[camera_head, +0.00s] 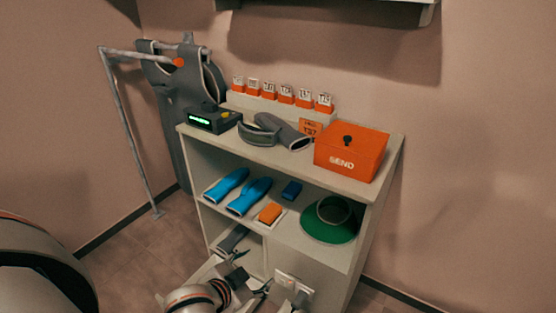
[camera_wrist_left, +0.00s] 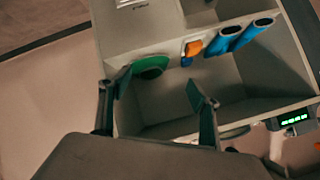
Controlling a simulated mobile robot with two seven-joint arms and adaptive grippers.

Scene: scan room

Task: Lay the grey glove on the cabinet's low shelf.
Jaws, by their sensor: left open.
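A grey glove (camera_head: 285,130) lies on the cabinet's top, between a grey collar-like band and the orange box. The cabinet (camera_head: 335,255) has a middle shelf and a low shelf at the left. Another grey, glove-like piece (camera_head: 232,238) lies in the low left compartment, partly hidden. My left gripper (camera_head: 254,272) is in front of the cabinet's lower part, with its fingers apart. In the left wrist view my left gripper (camera_wrist_left: 155,105) is open and empty, and the cabinet appears upside down. My right gripper is not in view.
The top also holds a black console (camera_head: 210,119), an orange box (camera_head: 350,153) and a row of orange-and-white tags (camera_head: 285,93). Blue gloves (camera_head: 248,197), an orange block (camera_head: 270,213) and a green round piece (camera_head: 328,220) are on the middle shelf. A rail stand (camera_head: 125,120) is left.

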